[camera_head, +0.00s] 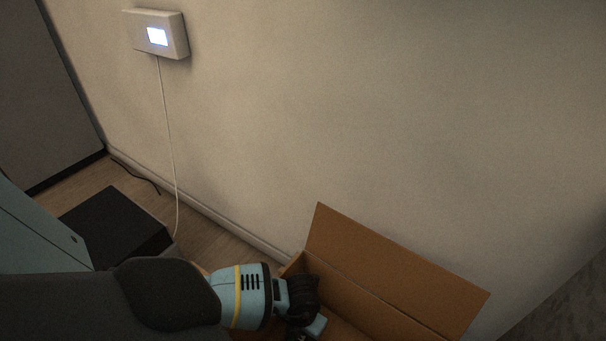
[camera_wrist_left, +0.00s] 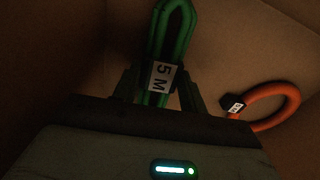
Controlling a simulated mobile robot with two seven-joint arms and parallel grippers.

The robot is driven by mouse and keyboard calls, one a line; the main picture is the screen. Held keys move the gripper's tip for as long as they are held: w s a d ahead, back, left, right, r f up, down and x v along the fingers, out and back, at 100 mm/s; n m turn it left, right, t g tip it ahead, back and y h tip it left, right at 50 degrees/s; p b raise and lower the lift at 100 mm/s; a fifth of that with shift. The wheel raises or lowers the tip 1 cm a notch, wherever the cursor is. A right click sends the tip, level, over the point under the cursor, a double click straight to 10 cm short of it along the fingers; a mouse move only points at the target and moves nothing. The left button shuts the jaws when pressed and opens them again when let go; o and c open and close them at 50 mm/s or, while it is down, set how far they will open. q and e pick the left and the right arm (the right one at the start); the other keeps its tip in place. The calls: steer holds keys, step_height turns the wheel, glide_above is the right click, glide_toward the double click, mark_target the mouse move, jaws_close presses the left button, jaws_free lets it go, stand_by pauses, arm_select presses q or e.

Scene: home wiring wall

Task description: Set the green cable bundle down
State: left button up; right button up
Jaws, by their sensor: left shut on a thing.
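The green cable bundle (camera_wrist_left: 172,35) shows in the left wrist view, a loop with a white "5 M" label (camera_wrist_left: 161,76) on a dark band. My left gripper (camera_wrist_left: 158,92) is shut on it near the label. In the head view my left gripper (camera_head: 312,320) is down at the open cardboard box (camera_head: 395,285), over its left part; the green bundle is not visible there. I cannot tell whether the bundle touches the box bottom. My right gripper is in neither view.
An orange cable loop (camera_wrist_left: 283,105) with a labelled dark band lies in the box, right of the green bundle in the left wrist view. The box's raised flap stands near the wall (camera_head: 400,120). A white wall unit (camera_head: 157,35) has a thin cable hanging down to the floor.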

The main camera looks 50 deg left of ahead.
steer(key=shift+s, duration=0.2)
arm_select(q)
steer(key=o, duration=0.7)
steer(key=shift+f, duration=0.15)
steer(key=shift+c, duration=0.2)
steer(key=o, duration=0.4)
steer(key=shift+o, duration=0.2)
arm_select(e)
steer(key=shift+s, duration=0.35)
arm_select(q)
step_height(320, 180, up, 12)
steer(key=p, duration=0.5)
steer(key=shift+r, duration=0.2)
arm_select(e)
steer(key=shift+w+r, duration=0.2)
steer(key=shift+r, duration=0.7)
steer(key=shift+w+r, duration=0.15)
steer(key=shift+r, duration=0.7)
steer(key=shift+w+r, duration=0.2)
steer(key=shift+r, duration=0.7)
